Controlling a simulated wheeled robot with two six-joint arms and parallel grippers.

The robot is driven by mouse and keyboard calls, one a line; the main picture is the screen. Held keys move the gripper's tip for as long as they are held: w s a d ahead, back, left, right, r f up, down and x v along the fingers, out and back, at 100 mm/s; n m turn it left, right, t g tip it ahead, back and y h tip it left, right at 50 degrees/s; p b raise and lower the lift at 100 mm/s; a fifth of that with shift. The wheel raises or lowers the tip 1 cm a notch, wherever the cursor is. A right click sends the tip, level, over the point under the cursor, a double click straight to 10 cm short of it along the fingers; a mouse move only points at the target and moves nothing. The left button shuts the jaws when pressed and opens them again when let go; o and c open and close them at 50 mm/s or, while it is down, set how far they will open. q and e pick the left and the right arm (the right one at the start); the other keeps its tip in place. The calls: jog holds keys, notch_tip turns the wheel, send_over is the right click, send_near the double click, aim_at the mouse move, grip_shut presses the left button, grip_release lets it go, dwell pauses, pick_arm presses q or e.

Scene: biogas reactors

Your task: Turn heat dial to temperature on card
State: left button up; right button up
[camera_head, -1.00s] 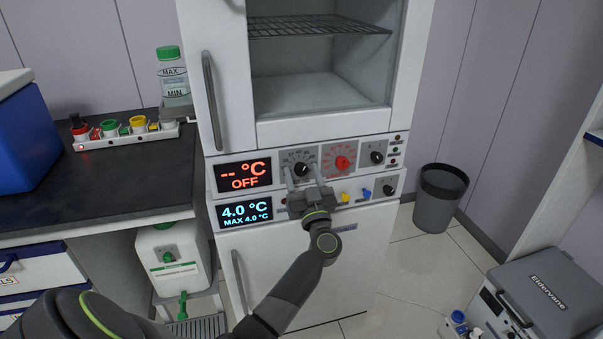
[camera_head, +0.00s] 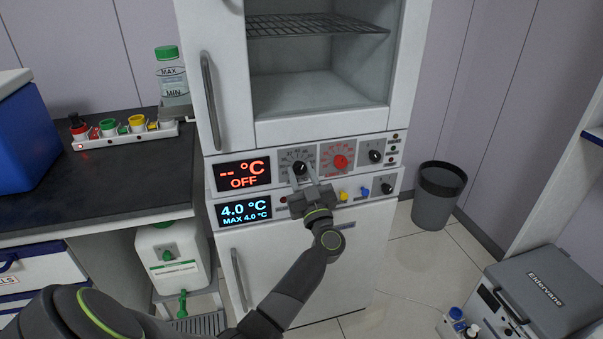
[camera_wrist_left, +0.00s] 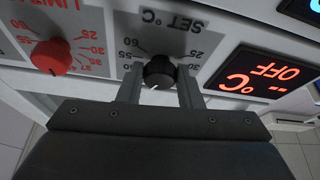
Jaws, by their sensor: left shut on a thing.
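The black SET °C dial (camera_wrist_left: 158,72) is on the upper control panel of the white incubator, and it also shows in the head view (camera_head: 300,167). A white pointer mark shows on its lower edge in the wrist view. My left gripper (camera_head: 299,174) reaches it from below and in front, its two fingers on either side of the knob, shut on it. The red display (camera_head: 243,175) reads "-- °C OFF". The numbers around the dial are partly hidden by the fingers. No card can be made out. My right gripper is not in view.
A red limit dial (camera_head: 341,162) sits right of the black one, with another black knob (camera_head: 375,156) beyond. Below, a blue display (camera_head: 244,210) reads 4.0 °C, with yellow and blue knobs beside it. A grey bin (camera_head: 438,193) stands right; a dark counter (camera_head: 110,180) lies left.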

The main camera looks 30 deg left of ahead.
pick_arm(q)
jog(key=n, duration=0.2)
jog(key=n+g+y+p, duration=0.1)
jog(key=shift+w+d+r+n+g, duration=0.1)
jog(key=shift+n+g, duration=0.2)
jog(key=shift+n, duration=0.1)
jog(key=n+g, duration=0.1)
jog(key=n, duration=0.1)
jog(key=shift+n, duration=0.3)
jog(key=n+g, duration=0.1)
jog(key=n, duration=0.2)
jog(key=shift+d+g+p, duration=0.1)
jog(key=shift+g+p, duration=0.25)
jog(key=shift+g, duration=0.05)
jog(key=n+g, duration=0.1)
jog(key=n, duration=0.1)
jog(key=shift+w+n, duration=0.1)
jog(key=shift+n, duration=0.3)
jog(key=shift+n+g, duration=0.3)
jog(key=shift+n, duration=0.4)
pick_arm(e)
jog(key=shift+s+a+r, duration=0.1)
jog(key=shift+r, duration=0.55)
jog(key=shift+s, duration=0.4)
pick_arm(q)
jog(key=o, duration=0.7)
jog(key=shift+o, duration=1.4)
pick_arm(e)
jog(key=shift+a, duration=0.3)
